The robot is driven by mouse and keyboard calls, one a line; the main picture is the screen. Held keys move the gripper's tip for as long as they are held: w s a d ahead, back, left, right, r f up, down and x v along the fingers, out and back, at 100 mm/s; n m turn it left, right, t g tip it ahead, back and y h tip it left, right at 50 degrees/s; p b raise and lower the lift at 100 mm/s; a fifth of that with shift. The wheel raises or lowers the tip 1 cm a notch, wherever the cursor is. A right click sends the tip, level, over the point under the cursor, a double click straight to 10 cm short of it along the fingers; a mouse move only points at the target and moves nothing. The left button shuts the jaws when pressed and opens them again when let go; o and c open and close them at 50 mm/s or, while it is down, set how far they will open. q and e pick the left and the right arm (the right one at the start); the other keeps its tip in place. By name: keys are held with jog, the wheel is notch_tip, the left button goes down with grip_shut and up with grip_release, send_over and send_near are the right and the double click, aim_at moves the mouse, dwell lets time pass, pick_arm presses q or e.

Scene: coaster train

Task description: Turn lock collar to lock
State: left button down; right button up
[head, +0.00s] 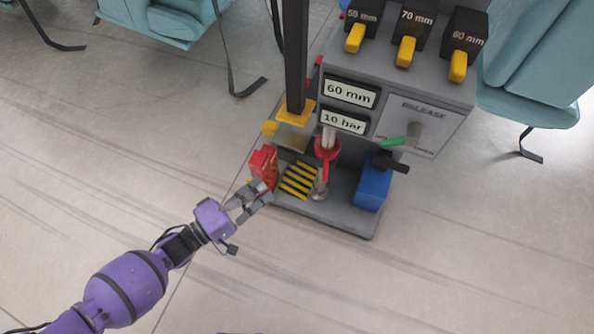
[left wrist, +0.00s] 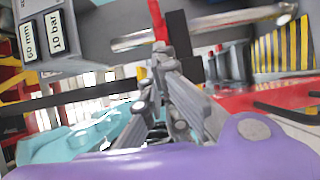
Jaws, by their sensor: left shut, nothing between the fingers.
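A red collar (head: 327,148) with a red handle pointing down sits around a pale vertical rod on the grey machine, in the head view. I take this to be the lock collar. My left gripper (head: 264,190) is shut and empty, at the machine's front left corner beside a red block (head: 263,165). It is left of and below the collar, apart from it in the picture. In the left wrist view, the shut fingers (left wrist: 161,50) point toward a narrow red piece (left wrist: 157,20), which may be the collar's handle; I cannot tell whether they touch. My right gripper is not in view.
The machine's displays (head: 350,94) read 60 mm and 10 bar. A yellow-and-black striped plate (head: 299,181) lies on its base. A blue block (head: 372,185) with a black lever stands right. A green-tipped lever (head: 400,141) is on the release panel. Teal seats stand behind; the front floor is clear.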

pick_arm(q)
jog(key=b, duration=0.3)
send_near(326, 158)
jog(key=w+a, duration=0.2)
jog(key=w, duration=0.1)
jog(key=d, duration=0.3)
jog(key=shift+s+d+f, duration=0.1)
jog(key=shift+d+f, duration=0.15)
jog(key=shift+d, duration=0.1)
jog(key=shift+s+d+n+t+y, duration=0.2)
jog(key=shift+d+n+t+y, duration=0.1)
jog(key=shift+n+t, duration=0.1)
